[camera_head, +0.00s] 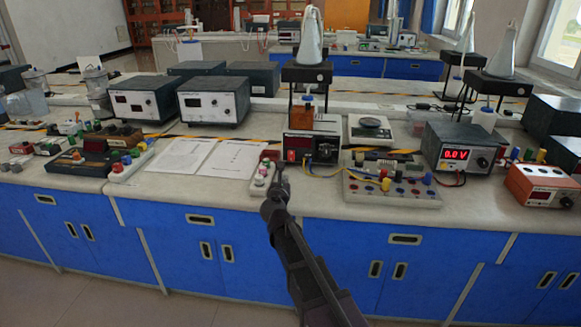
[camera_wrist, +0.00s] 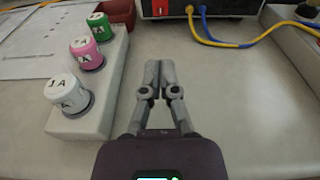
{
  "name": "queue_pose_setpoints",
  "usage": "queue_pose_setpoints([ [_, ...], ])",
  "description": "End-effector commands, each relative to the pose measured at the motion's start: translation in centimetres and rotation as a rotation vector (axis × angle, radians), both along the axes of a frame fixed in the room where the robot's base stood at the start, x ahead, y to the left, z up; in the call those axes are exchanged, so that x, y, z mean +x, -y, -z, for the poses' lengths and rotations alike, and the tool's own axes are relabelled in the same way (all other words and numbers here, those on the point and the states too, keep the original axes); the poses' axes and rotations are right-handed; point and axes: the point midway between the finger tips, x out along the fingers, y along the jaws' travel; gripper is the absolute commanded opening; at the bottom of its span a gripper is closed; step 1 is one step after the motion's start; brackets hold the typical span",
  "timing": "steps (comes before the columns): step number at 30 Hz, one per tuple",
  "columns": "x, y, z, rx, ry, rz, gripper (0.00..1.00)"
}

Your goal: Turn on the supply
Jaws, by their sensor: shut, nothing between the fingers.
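A dark box (camera_head: 325,147) that looks like the supply stands on the bench behind my gripper. Its front has a red switch (camera_head: 291,155), also seen at the top of the wrist view (camera_wrist: 160,8). Blue and yellow leads (camera_wrist: 210,36) run from its front to the right. I cannot tell the switch position. My gripper (camera_head: 280,168) is shut and empty, in front of the box. In the wrist view its fingertips (camera_wrist: 157,72) point toward the switch and are apart from it.
A grey block with white, pink and green terminals (camera_wrist: 85,52) lies close left of my gripper. A terminal board (camera_head: 390,192) lies to the right. A meter reading 0.0 V (camera_head: 456,154) stands further right. Paper sheets (camera_head: 205,160) lie left. The bench before the box is clear.

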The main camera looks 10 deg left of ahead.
Motion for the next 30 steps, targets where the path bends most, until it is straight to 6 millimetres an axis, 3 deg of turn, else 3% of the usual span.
queue_pose_setpoints([
  [14,0.9,0.0,0.1,0.005,-0.002,0.002,0.0],
  [30,8.1,0.2,1.1,0.006,-0.002,0.002,0.0],
])
